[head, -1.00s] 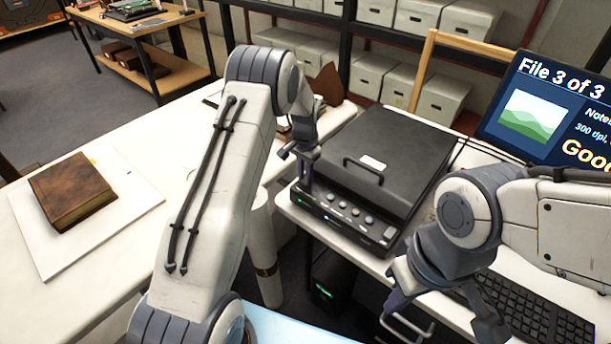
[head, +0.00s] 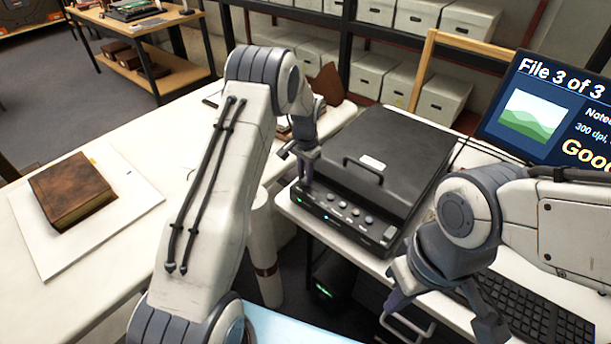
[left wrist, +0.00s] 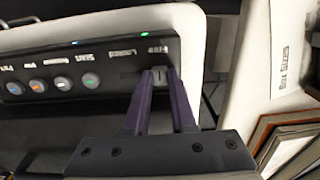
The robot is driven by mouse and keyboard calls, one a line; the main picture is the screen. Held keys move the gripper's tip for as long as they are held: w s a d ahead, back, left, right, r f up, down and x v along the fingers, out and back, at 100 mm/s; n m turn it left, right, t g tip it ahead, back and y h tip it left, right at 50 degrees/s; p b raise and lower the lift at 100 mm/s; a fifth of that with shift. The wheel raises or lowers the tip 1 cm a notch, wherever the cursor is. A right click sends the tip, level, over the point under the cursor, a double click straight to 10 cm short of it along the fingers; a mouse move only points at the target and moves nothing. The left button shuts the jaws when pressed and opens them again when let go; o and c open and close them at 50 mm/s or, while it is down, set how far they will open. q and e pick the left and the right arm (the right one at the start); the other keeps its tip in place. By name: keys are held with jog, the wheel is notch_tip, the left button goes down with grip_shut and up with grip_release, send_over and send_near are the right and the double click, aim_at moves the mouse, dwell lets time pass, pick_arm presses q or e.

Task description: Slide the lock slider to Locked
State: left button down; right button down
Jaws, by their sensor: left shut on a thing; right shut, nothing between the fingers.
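The black flatbed scanner (head: 400,150) stands on the white desk, its lid down. Its front panel (head: 345,212) carries several round buttons. The small lock slider (left wrist: 159,77) is at the panel's end in the left wrist view, by the label that reads Free. The Locked label (left wrist: 121,52) is beside it, toward the buttons. My left gripper (head: 303,184) is at the panel's left end. In the left wrist view, its purple fingers (left wrist: 159,82) are shut on the slider, one on each side. My right gripper (head: 393,300) is shut and empty before the desk's front edge.
A monitor (head: 555,110) and keyboard (head: 535,310) are to the right. A brown book (head: 72,190) lies on a white board on the left table. A rolled white tube (head: 265,250) stands in the gap between the tables. Shelves of boxes are behind.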

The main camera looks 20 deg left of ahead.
aim_at(318, 191)
dwell(0.5)
pick_arm(q)
jog(key=shift+s+d, duration=0.25)
jog(key=shift+d, duration=0.5)
jog(key=shift+s+d, duration=0.3)
jog(key=shift+d, duration=0.5)
jog(key=shift+s+d, duration=0.25)
jog(key=shift+d, duration=0.5)
jog(key=c, duration=0.7)
grip_release()
jog(key=shift+d, duration=0.1)
jog(key=shift+r, duration=0.2)
notch_tip(318, 191, up, 10)
jog(key=shift+r+b, duration=0.1)
jog(key=shift+b, duration=0.25)
